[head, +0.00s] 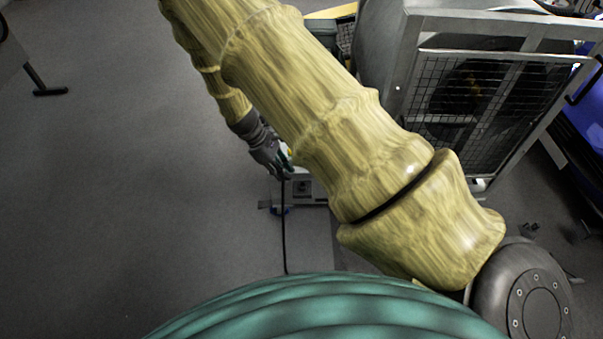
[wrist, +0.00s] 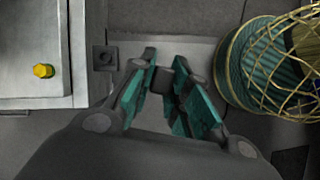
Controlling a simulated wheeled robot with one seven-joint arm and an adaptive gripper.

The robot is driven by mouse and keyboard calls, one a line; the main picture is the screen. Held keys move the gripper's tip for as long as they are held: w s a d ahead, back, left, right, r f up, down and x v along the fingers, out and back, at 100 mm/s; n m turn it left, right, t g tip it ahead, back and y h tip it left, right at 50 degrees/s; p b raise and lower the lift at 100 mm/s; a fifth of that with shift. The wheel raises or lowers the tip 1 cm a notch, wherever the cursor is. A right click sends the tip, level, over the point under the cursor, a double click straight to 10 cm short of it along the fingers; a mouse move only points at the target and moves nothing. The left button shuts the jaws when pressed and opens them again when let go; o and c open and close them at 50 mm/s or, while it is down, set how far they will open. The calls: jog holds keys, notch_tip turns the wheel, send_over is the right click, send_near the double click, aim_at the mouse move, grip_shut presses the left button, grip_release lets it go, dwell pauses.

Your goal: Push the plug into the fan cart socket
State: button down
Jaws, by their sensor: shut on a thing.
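My gripper (head: 272,163) is low beside the fan cart's control box (head: 312,198), partly behind my arm in the head view. In the wrist view my gripper (wrist: 172,100) has its teal-padded fingers closed around a small dark plug (wrist: 165,82). A black cable (head: 283,235) hangs from the gripper area towards the bottom of the head view. A dark square socket with a round opening (wrist: 105,58) sits at the side of the pale box, left of the plug. The plug appears apart from the socket. The plug itself is hidden in the head view.
The pale box (wrist: 30,25) carries a yellow button (wrist: 43,71). The fan cart's wire-mesh guard and metal frame (head: 480,100) stand right of my arm. A blue object (head: 575,120) is at the far right.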

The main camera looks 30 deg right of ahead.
jog(key=w+d+f+n+t+b, duration=0.2)
jog(key=d+f+n+b, duration=0.4)
jog(key=b, duration=0.6)
jog(key=w+d+f+n+t+h+b, duration=0.1)
jog(key=w+d+f+n+t+b, duration=0.2)
jog(key=b, duration=0.9)
notch_tip(320, 180, down, 4)
jog(key=w+d+n, duration=0.2)
jog(key=n, duration=0.1)
jog(key=shift+d+t+h, duration=0.3)
jog(key=shift+d, duration=0.05)
jog(key=shift+f, duration=0.15)
notch_tip(320, 180, down, 5)
jog(key=b, duration=0.6)
jog(key=shift+f, duration=0.1)
jog(key=shift+p, duration=0.45)
jog(key=shift+f, duration=1.35)
jog(key=c, duration=1.3)
grip_release()
